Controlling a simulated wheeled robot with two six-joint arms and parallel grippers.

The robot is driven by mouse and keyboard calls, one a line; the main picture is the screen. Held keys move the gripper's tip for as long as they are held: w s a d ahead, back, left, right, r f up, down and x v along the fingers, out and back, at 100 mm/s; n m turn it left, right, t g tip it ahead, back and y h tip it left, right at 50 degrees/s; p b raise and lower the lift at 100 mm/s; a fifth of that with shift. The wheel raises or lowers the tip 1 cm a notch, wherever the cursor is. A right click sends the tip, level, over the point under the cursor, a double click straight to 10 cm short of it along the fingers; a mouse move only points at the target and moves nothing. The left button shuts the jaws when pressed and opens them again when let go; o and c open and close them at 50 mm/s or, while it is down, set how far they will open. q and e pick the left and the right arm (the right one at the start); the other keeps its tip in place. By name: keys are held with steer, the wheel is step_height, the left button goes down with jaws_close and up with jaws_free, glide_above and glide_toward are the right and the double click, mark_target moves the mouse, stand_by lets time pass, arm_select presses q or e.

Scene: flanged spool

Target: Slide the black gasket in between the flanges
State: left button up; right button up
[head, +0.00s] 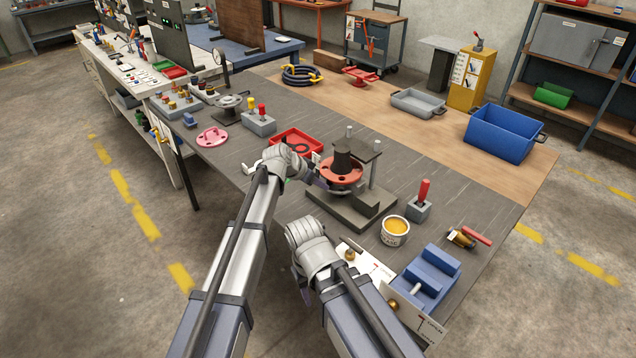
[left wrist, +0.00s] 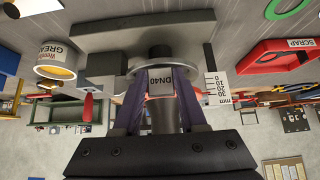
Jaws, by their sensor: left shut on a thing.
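The flanged spool stands on a grey stand; its red flange (head: 343,172) with a dark pipe stub shows in the head view. In the left wrist view a round grey flange (left wrist: 135,65) lies just beyond the fingertips. My left gripper (head: 318,184) is at the spool's left side. In the left wrist view its purple fingers (left wrist: 160,88) are shut on a grey tab marked DN40 (left wrist: 160,80), which looks like the black gasket's tab. The gasket's ring is hidden, so I cannot tell how far it sits between the flanges. My right gripper (head: 306,296) is mostly hidden behind its own arm.
A red scrap tray (head: 311,141) with a dark ring stands behind the left gripper. A grease tin (head: 396,231), a red-handled tool in a block (head: 421,200) and a blue block (head: 432,270) stand right of the stand (head: 347,215). A blue bin (head: 503,130) is further back.

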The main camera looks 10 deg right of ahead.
arm_select(q)
steer(key=shift+f+b, duration=0.5)
stand_by(0.3)
steer(key=o, duration=1.1)
steer(key=shift+r, duration=0.1)
steer(key=p+v, duration=0.6)
steer(key=v, duration=0.1)
steer(key=shift+s+a+r, duration=0.15)
steer(key=shift+a+r, duration=0.05)
